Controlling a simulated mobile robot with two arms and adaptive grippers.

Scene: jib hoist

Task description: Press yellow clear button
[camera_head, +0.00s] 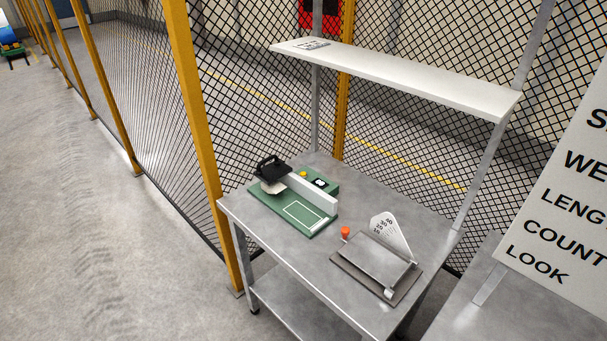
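A small yellow button (303,174) sits on top of a green box at the back of a green device (296,212) on the metal workbench. Beside the button is a small black-and-white part (320,183), too small to make out. The device also has a black handled part (270,170) at its left end, a white upright strip (312,192) along its middle and a white outlined rectangle on its front plate. Neither of my grippers is in view.
A white shelf (400,77) overhangs the bench. Mesh fencing with yellow posts (196,130) stands behind and left. A lettered sign (560,200) is at right. Open floor lies left.

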